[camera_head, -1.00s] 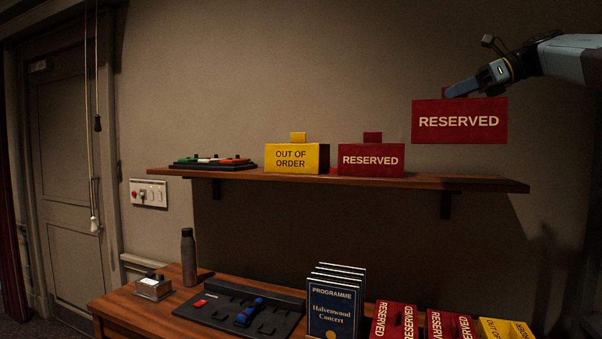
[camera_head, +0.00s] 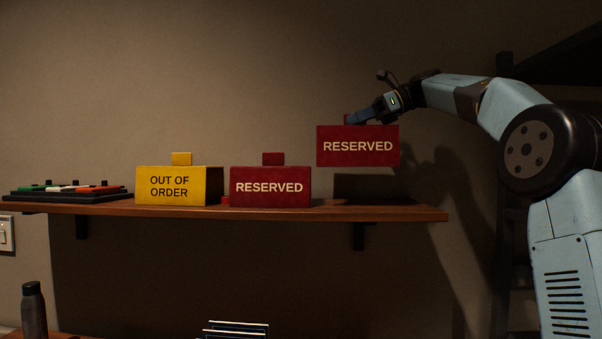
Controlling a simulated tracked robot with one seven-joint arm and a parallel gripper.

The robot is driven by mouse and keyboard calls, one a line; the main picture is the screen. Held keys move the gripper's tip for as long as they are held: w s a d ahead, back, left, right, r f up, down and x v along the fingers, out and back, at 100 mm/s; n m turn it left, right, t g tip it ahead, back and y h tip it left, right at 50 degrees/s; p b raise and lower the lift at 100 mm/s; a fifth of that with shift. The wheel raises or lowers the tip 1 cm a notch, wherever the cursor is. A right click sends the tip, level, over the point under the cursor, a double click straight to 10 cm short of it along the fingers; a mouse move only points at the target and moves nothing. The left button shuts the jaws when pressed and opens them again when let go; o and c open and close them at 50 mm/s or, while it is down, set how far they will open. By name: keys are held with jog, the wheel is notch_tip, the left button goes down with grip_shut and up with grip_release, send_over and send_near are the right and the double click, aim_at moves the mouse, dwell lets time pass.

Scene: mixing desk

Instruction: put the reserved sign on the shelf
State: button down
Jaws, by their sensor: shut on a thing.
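A red sign with RESERVED on it (camera_head: 358,158) hangs upright from my gripper (camera_head: 352,119). My gripper is shut on the tab at the sign's top; the fingertips are partly hidden at the tab. The sign is above the right part of the wooden shelf (camera_head: 400,213), with a gap between its lower edge and the board. A second red RESERVED sign (camera_head: 270,199) stands on the shelf to the left of the held one. A dark shadow lies on the shelf and wall below the held sign.
A yellow OUT OF ORDER sign (camera_head: 165,199) and a black tray with coloured pieces (camera_head: 70,196) stand farther left on the shelf. The shelf's right end is free. Below are a grey bottle (camera_head: 34,312) and booklets (camera_head: 236,329).

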notch_tip(320, 180, down, 10)
jog(key=c, duration=1.2)
grip_release()
jog(key=shift+o, duration=0.2)
jog(key=v, duration=1.2)
